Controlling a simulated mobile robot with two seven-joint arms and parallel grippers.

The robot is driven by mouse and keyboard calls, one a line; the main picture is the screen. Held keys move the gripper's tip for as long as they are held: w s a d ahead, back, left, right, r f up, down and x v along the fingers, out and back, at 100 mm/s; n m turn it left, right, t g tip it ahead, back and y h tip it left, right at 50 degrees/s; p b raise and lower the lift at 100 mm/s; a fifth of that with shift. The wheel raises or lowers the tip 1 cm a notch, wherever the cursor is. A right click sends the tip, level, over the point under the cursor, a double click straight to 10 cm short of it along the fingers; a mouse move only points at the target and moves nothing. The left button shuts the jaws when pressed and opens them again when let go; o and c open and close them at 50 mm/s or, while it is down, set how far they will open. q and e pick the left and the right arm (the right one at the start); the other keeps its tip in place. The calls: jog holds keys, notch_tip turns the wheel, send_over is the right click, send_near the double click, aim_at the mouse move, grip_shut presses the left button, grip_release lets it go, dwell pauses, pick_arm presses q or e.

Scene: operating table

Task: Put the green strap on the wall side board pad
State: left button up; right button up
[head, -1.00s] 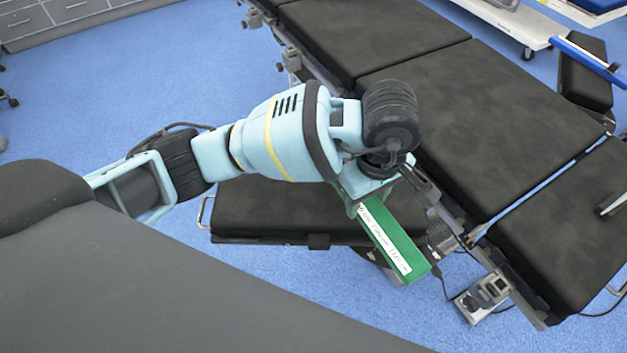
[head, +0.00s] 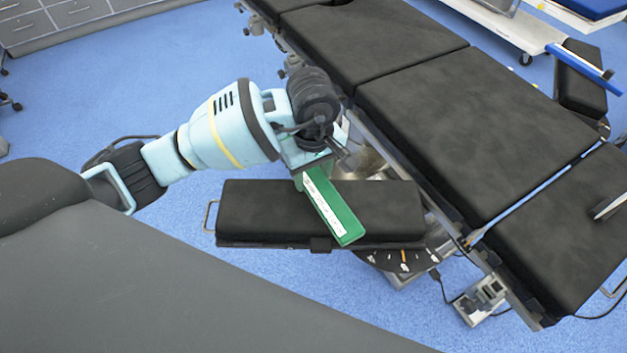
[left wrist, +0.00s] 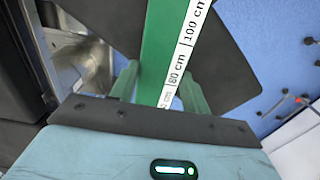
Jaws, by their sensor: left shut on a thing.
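My left gripper (head: 312,172) is shut on one end of the green strap (head: 334,212), a flat green band with a white printed centimetre scale. The strap slants down to the right across the right half of a black board pad (head: 262,208) beside the table, and its free end reaches the pad's near edge. I cannot tell whether it touches the pad. In the left wrist view the strap (left wrist: 158,45) runs up between the two fingers (left wrist: 160,88), with a dark pad (left wrist: 215,70) behind it. Another small black pad (head: 583,85) is at the far right. My right gripper is not in view.
The black operating table (head: 450,130) runs diagonally behind the arm, with metal side rails and clamps. A foot pedal (head: 480,300) with cables lies on the blue floor at lower right. Grey drawers (head: 75,15) stand at upper left. A dark grey surface fills the lower left.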

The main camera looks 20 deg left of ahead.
aim_at(314, 178)
pick_arm(q)
notch_tip(314, 178, down, 3)
jog(key=shift+s+d, duration=0.1)
jog(key=shift+d, duration=0.05)
jog(key=shift+f, duration=0.2)
jog(key=o, duration=1.1)
jog(key=shift+c, duration=0.2)
jog(key=shift+r, duration=0.15)
jog(key=shift+r, duration=0.3)
notch_tip(314, 178, up, 12)
jog(key=shift+f, duration=0.25)
